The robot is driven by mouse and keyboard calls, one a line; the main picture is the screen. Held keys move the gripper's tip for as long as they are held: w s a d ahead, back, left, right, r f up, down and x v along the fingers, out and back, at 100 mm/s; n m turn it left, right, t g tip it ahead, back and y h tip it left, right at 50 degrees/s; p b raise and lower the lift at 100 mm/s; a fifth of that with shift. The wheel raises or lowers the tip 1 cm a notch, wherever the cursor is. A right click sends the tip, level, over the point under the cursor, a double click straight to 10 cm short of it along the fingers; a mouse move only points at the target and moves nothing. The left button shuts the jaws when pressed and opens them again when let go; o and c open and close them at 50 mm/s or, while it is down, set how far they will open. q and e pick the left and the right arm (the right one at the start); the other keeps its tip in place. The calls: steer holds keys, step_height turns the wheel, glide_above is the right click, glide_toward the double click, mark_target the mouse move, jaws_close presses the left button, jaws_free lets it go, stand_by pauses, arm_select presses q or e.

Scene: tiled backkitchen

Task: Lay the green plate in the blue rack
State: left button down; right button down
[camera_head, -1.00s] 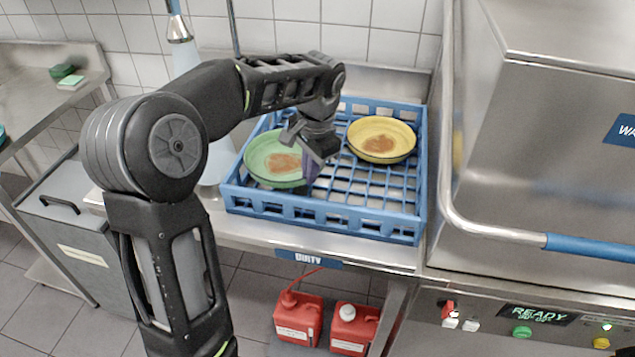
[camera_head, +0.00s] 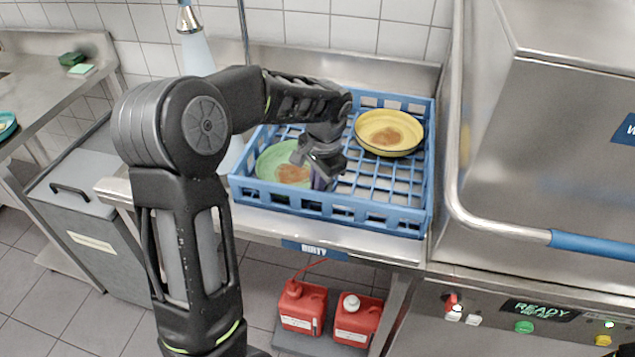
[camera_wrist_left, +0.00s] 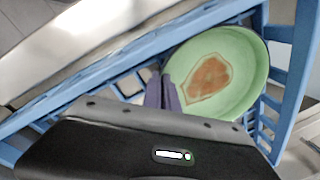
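The green plate (camera_head: 272,165) with a brown food stain is inside the left part of the blue rack (camera_head: 330,209), low behind its front wall. It also shows in the left wrist view (camera_wrist_left: 238,75). My left gripper (camera_head: 320,179) is at the plate's right side in the head view. Its purple fingers (camera_wrist_left: 162,92) are close together at the plate's rim and appear shut on it; the exact contact is partly hidden. Whether the plate rests fully on the rack's grid cannot be seen.
A yellow plate (camera_head: 408,135) with a brown stain lies in the rack's back right. The steel dishwasher (camera_head: 560,120) stands to the right. A tap hose (camera_head: 193,45) hangs behind my arm. Red canisters (camera_head: 303,306) stand below the counter. Grid cells between the plates are free.

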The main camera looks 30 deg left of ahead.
arm_select(q)
steer(key=shift+f, duration=0.1)
steer(key=c, duration=1.7)
jaws_free()
steer(key=r, duration=0.4)
steer(key=d+r, duration=0.1)
steer(key=r, duration=0.3)
steer(key=r+b, duration=0.1)
steer(key=r, duration=0.3)
steer(key=shift+s+d+r, duration=0.1)
steer(key=shift+s+d, duration=0.25)
